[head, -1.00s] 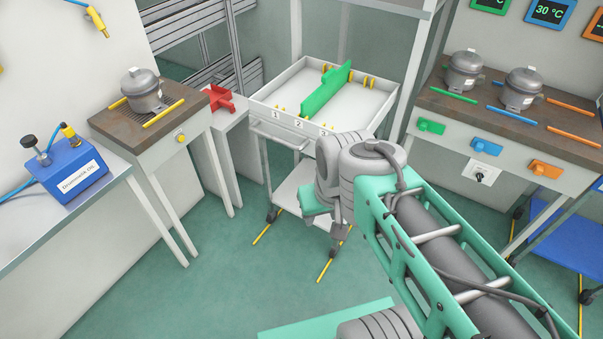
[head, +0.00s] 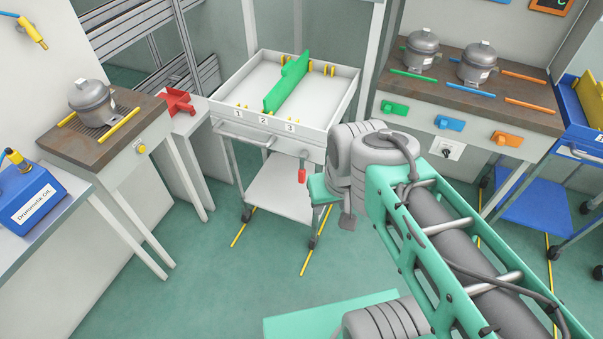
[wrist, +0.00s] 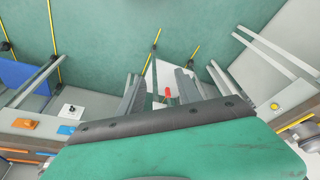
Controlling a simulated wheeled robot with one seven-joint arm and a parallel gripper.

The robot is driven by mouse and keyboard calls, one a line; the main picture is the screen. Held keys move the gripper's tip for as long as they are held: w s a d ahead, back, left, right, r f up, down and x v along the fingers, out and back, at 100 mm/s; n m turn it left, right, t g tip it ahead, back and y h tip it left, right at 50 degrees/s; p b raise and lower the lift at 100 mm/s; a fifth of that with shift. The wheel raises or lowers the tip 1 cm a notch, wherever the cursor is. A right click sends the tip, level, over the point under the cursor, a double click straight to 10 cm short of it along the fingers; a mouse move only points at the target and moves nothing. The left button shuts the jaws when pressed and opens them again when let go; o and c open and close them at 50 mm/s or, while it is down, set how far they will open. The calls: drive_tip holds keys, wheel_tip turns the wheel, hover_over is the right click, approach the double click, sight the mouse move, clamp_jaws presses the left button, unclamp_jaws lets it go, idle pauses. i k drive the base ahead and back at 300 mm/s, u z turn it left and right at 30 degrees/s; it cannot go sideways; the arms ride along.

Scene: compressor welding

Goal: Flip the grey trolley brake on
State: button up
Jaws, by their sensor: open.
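The grey trolley (head: 268,141) stands at the centre of the head view, with a tray on top and a lower shelf. A small red brake handle (head: 302,175) hangs below the tray's front right corner. The red piece (wrist: 168,92) also shows in the wrist view, between the two grey fingers. In the wrist view my gripper (wrist: 160,84) is open with nothing held.
A green divider (head: 287,82) stands in the tray. A wooden-topped table (head: 75,145) is on the left and a compressor bench (head: 470,98) on the right. Yellow floor lines (head: 317,241) run by the trolley wheels. A blue trolley (head: 535,205) is far right. The floor in front is clear.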

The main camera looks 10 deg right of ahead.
sight(302, 171)
drive_tip(key=u, duration=0.05)
drive_tip(key=k, duration=0.55)
drive_tip(key=u, duration=0.75)
drive_tip(key=i, duration=1.1)
drive_tip(key=z, duration=0.25)
